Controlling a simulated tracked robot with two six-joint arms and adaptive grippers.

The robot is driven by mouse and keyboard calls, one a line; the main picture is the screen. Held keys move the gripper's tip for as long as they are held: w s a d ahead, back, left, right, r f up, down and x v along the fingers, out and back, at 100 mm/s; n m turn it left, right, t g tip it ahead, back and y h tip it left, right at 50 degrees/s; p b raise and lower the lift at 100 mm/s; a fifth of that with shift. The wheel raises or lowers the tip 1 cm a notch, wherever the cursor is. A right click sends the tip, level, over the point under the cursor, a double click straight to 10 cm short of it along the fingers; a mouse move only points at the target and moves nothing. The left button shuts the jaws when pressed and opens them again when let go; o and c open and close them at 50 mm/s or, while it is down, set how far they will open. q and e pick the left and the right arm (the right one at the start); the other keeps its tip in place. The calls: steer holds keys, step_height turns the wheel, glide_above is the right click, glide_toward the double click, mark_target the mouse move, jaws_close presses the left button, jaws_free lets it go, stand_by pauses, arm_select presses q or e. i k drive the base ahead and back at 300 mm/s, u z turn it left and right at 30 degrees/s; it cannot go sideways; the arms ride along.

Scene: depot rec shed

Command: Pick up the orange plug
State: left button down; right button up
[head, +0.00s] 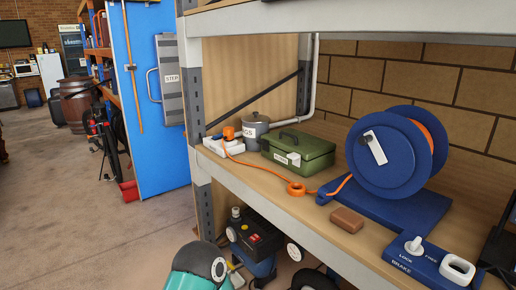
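The orange plug (228,133) sits on a white socket box (222,147) near the left end of the wooden shelf. An orange cable (258,166) runs from the plug area along the shelf, past an orange ring-shaped piece (296,189), to a blue cable reel (390,155). The reel stands upright on a blue base, with orange cable showing between its discs. Neither of my grippers is in view. I cannot tell how deep the plug sits in the box.
A grey lidded pot (255,131) and a green metal box (298,150) stand close to the plug's right. A brown block (347,220) and a blue brake panel (430,261) lie nearer the front. The grey shelf post (194,95) rises left of the socket box.

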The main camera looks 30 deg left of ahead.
mark_target(228, 132)
steer(key=z, duration=0.75)
steer(key=i, duration=0.2)
steer(key=u, duration=3.8)
steer(key=i, duration=3.6)
steer(key=z, duration=0.05)
